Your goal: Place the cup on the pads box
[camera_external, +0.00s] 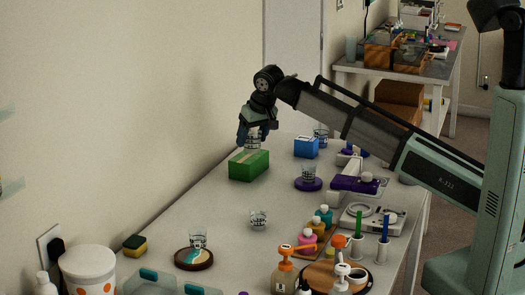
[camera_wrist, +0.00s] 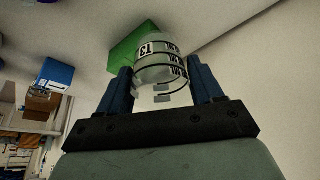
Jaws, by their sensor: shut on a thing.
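My gripper (camera_external: 256,134) is shut on a clear cup (camera_external: 252,144) with dark printed marks. A green box (camera_external: 248,168) with a pale strip on top stands on the table directly below the cup. The green box also shows behind the cup in the wrist view (camera_wrist: 124,52). I cannot read its label, so I cannot confirm it is the pads box. The cup looks upright; whether its base touches the box, I cannot tell.
A blue box (camera_external: 306,148) and another cup (camera_external: 321,136) stand to the right. A cup on a purple disc (camera_external: 309,185), a cup (camera_external: 258,218) and a cup on a round coaster (camera_external: 194,258) stand nearer. Bottles crowd the front right. The wall is close on the left.

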